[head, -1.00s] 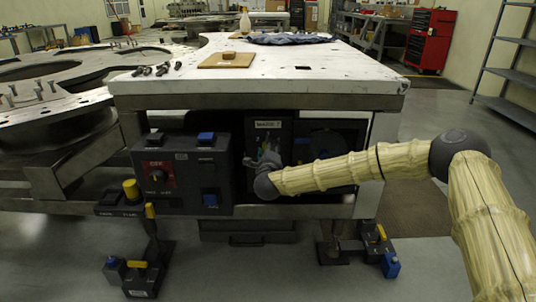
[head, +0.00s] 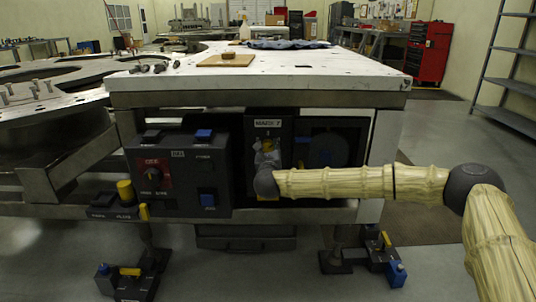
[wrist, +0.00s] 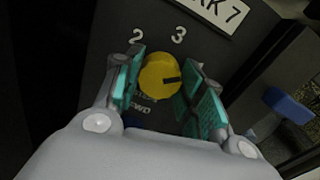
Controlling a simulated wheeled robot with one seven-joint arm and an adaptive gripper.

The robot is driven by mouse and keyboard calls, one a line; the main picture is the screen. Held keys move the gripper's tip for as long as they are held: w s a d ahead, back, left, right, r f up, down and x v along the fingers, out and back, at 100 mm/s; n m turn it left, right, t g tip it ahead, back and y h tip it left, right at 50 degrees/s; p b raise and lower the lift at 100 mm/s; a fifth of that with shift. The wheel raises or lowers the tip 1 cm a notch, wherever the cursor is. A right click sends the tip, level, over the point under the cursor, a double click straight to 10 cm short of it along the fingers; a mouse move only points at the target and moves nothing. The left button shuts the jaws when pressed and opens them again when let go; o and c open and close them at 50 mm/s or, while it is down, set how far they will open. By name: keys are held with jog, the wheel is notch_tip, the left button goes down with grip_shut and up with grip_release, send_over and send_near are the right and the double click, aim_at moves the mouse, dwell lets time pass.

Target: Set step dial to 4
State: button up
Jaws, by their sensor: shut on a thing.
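The yellow step dial (wrist: 155,75) sits on a dark panel (wrist: 100,28) in the wrist view, with the numbers 2 and 3 printed above it. Its dark pointer mark points to the right in the picture, past the 3. My gripper (wrist: 165,90) has one teal-padded finger on each side of the dial and is shut on it. The right finger hides the panel beside the dial, so no 4 shows.
A control box (head: 180,185) with a red-backed knob and blue buttons stands left of my gripper. A dark round fixture (head: 327,150) is to the right. The white tabletop (head: 180,82) overhangs above. Pedal units with yellow and blue parts stand on the floor below.

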jog(key=shift+f+m+b, duration=0.15)
jog(key=shift+m+b, duration=0.15)
jog(key=shift+m, duration=0.2)
jog(key=o, duration=1)
jog(key=s, duration=1.2)
